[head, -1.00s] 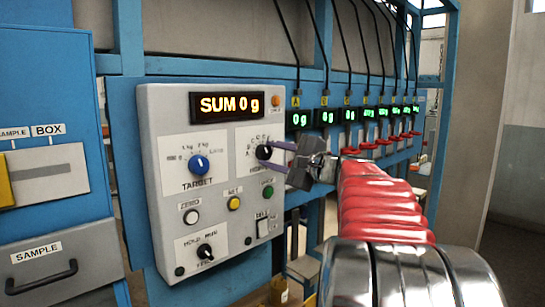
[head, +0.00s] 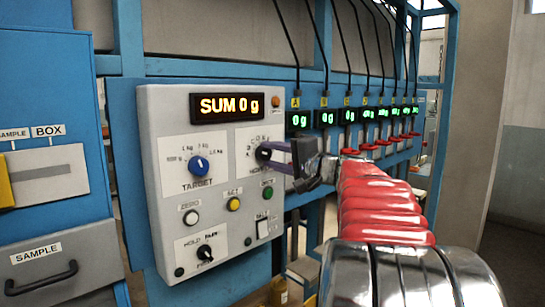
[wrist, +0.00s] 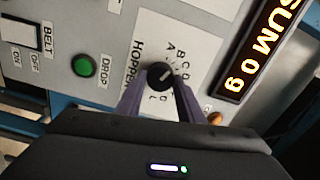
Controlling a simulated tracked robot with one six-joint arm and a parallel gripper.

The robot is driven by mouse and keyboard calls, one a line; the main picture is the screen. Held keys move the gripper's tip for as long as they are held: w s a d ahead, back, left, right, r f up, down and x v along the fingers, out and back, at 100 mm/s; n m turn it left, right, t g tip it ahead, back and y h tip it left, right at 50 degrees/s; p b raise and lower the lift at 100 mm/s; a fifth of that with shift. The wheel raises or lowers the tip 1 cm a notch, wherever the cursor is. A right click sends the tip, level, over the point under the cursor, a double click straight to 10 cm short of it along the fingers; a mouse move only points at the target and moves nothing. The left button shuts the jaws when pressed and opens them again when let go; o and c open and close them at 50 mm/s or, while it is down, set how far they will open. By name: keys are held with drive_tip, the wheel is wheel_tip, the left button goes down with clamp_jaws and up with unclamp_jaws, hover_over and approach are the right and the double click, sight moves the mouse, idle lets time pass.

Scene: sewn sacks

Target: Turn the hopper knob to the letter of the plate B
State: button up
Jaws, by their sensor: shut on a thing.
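The black hopper knob (head: 263,152) sits on the right of the grey control panel, with letters around it. In the wrist view the knob (wrist: 160,76) has a white mark that points up and right, towards the letters B, C and D; I cannot tell exactly which one. My gripper (wrist: 160,82) is shut on the knob, one purple finger on each side. In the head view my gripper (head: 268,154) reaches it from the right and hides part of its dial. The yellow plate B (head: 324,101) is above the second green display.
The panel also carries the blue target knob (head: 199,165), the SUM 0 g display (head: 227,107), the green drop button (wrist: 84,66) and the belt switch (wrist: 22,33). A row of green weight displays with hanging cables runs off to the right.

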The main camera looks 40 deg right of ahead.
drive_tip(key=shift+f, duration=0.3)
drive_tip(key=o, duration=1.1)
drive_tip(key=shift+r, duration=0.15)
drive_tip(key=shift+c, duration=0.2)
drive_tip(key=shift+s, duration=0.1)
drive_tip(key=s, duration=1.3)
drive_tip(key=shift+s+d, duration=0.2)
drive_tip(key=shift+s, duration=0.1)
